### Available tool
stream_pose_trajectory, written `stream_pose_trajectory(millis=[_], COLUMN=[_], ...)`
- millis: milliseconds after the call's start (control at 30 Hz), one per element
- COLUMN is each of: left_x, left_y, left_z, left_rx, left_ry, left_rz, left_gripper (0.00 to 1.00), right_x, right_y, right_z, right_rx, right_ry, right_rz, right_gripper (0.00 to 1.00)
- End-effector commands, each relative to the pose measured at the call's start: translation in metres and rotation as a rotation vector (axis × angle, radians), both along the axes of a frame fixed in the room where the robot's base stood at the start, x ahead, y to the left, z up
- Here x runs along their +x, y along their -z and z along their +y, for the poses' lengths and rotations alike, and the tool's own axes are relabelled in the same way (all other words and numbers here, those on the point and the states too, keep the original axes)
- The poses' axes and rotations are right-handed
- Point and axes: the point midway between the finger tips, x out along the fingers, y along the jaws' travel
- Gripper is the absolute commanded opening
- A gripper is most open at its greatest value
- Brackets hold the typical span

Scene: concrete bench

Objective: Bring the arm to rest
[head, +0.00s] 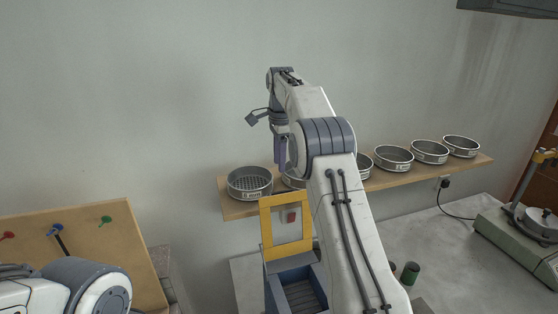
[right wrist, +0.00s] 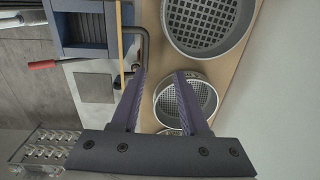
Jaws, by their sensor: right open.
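My right arm (head: 322,140) rises through the middle of the head view and bends down at its far end. My right gripper (head: 282,152) points down above the left part of the wooden shelf, near the sieves. In the right wrist view the right gripper (right wrist: 160,76) has its two dark fingers apart, with nothing held between them. A sieve (right wrist: 205,100) shows below and beyond the fingers. Part of my left arm (head: 85,288) is at the lower left of the head view; its gripper is out of view.
Several round metal sieves stand in a row on the wooden shelf (head: 236,210). A blue-grey device with a yellow frame (head: 267,232) stands below. A pegboard (head: 120,235) is at the left, a green balance (head: 510,235) at the right. The bench (head: 450,270) between is mostly clear.

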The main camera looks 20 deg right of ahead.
Motion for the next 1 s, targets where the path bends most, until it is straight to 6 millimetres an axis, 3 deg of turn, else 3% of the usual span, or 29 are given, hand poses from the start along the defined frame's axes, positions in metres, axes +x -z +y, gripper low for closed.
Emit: stream_pose_trajectory(millis=[300,433,667,867,1000], left_x=[0.000,0.000,0.000,0.000,0.000], left_y=[0.001,0.009,0.043,0.071,0.091], left_z=[0.000,0.000,0.000,0.000,0.000], left_rx=[0.000,0.000,0.000,0.000,0.000], left_ry=[0.000,0.000,-0.001,-0.002,-0.002], left_rz=[0.000,0.000,0.000,0.000,0.000], left_gripper=[0.00,0.00,0.00,0.00,0.00], right_x=[0.000,-0.003,-0.038,-0.098,-0.152], right_y=[0.001,0.006,0.028,0.056,0.081], right_z=[0.001,0.022,0.115,0.192,0.233], right_rx=[0.000,0.000,-0.001,-0.004,-0.005], right_ry=[-0.005,-0.083,-0.486,-0.889,-1.169], right_rz=[0.000,0.000,-0.004,-0.014,-0.020], right_gripper=[0.45,0.45,0.45,0.45,0.45])
